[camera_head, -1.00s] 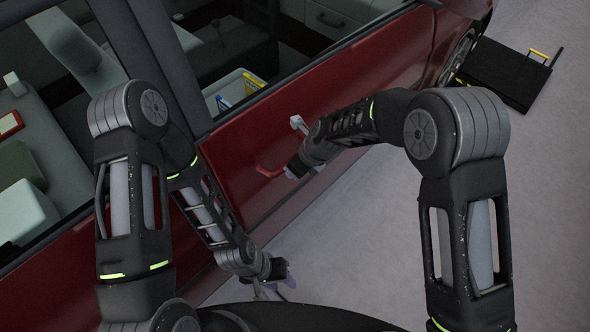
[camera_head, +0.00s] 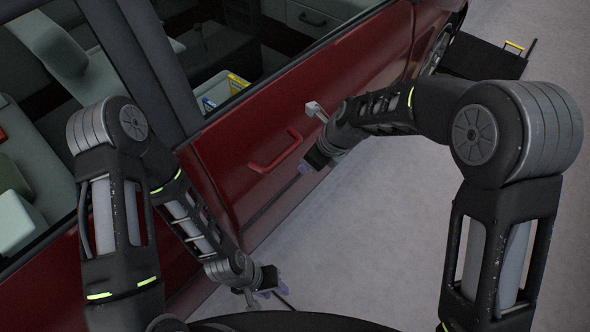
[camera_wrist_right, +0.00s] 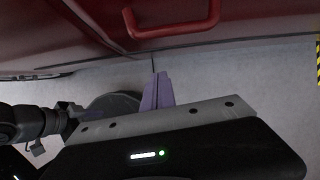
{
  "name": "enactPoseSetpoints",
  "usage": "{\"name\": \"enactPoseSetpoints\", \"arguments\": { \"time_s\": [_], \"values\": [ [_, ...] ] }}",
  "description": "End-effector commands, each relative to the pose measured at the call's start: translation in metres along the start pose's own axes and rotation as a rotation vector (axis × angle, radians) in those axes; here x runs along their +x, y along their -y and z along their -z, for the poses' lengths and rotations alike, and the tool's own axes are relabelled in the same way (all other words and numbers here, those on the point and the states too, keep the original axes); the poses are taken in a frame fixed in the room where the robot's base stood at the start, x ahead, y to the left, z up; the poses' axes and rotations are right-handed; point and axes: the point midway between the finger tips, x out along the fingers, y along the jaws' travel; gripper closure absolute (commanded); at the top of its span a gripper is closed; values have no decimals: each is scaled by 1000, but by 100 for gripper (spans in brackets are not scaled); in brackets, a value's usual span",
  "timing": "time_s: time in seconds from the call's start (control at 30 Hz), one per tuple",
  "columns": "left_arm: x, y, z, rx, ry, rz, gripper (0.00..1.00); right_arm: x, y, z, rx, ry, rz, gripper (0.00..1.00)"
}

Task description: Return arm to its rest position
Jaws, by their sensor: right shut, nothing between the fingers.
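My right gripper (camera_head: 304,168) is beside the red car door, to the right of its red handle (camera_head: 275,152), with a small gap between them. In the right wrist view its purple fingers (camera_wrist_right: 158,92) are together with nothing between them, and the handle (camera_wrist_right: 172,24) is beyond them, apart. My right arm reaches in from the right, bent at the elbow. My left gripper (camera_head: 284,290) hangs low near the bottom of the head view, in front of the door. Its fingers are small and partly hidden, so their opening is unclear.
The red car door (camera_head: 240,135) fills the left and middle, and its window shows the car's interior. A black case (camera_head: 485,57) lies on the floor at the top right. Grey floor (camera_head: 370,240) is clear between my arms.

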Motion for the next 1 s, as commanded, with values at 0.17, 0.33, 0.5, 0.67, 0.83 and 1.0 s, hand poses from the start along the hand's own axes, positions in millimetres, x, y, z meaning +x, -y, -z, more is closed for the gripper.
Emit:
{"name": "enactPoseSetpoints", "arguments": {
  "time_s": [0.17,0.33,0.5,0.67,0.83,1.0],
  "values": [
    [0,0,-1,0,1,0,62,-18,-1,1,0,-2,0,100],
    [0,0,0,-1,1,0,62,-21,-1,2,1,-3,-1,100],
    [0,0,-1,-1,1,0,62,-20,-1,2,1,-3,-1,100],
    [0,0,-1,-1,1,0,62,-20,-1,2,1,-4,-1,100],
    [0,0,-1,-1,1,0,62,-20,-1,2,-21,-3,0,100],
    [0,0,-1,-1,1,0,62,-20,8,-2,-204,9,39,100]
  ]
}}
